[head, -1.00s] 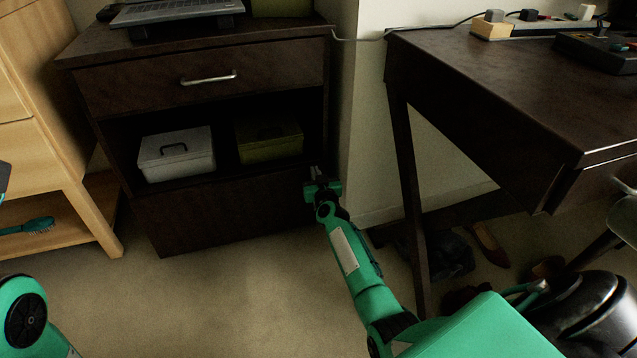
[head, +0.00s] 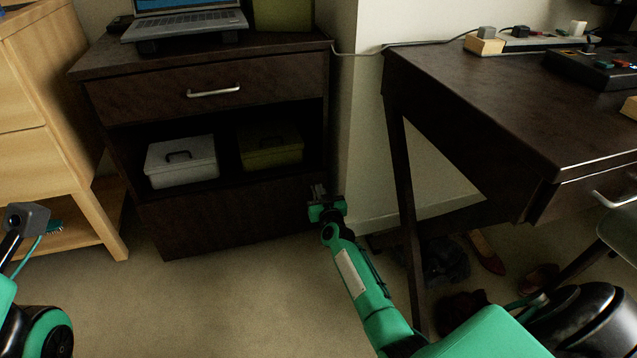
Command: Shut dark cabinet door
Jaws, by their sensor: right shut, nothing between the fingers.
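The dark cabinet (head: 205,105) stands at the back left, with a drawer at the top and an open bay below it. Its lower front panel (head: 235,222) stands upright beneath the bay. I cannot tell from this angle whether the panel is fully closed. My right gripper (head: 318,191) is shut and empty at the right end of this panel, close to the cabinet's right edge. I cannot tell if it touches. Part of my left arm shows at the lower left, but no left gripper fingers are seen.
A white box (head: 181,172) and an olive box (head: 270,155) sit in the bay. A laptop (head: 185,24) lies on top. A dark desk (head: 480,100) is at the right, with shoes under it. A light wood unit (head: 45,110) stands left. The front floor is clear.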

